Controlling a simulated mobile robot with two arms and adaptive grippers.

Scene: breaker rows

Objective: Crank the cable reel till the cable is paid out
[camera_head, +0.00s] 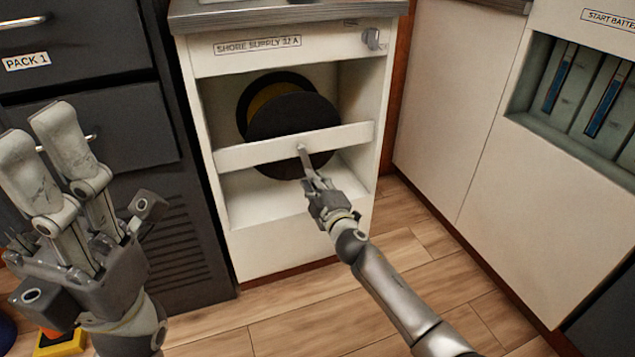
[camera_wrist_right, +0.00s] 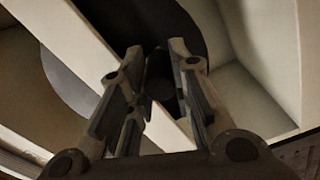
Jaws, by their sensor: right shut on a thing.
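The cable reel (camera_head: 290,115) is a dark disc with a yellow-brown band behind it, inside the white cabinet bay labelled SHORE SUPPLY. A white crossbar (camera_head: 245,154) runs in front of it. My right gripper (camera_head: 304,152) reaches in at the crossbar, its fingers seen nearly edge-on. In the right wrist view, the gripper (camera_wrist_right: 158,55) is closed around a dark, round crank handle (camera_wrist_right: 160,88) in front of the dark disc (camera_wrist_right: 165,20). My left gripper (camera_head: 38,130) is at the left, fingers apart and empty.
A dark drawer unit labelled PACK 1 (camera_head: 75,55) stands to the left. A white cabinet (camera_head: 455,90) stands to the right, with a recess of blue-marked batteries (camera_head: 580,90). A yellow object (camera_head: 60,343) sits low at the left. Wooden floor (camera_head: 290,310) is clear in front.

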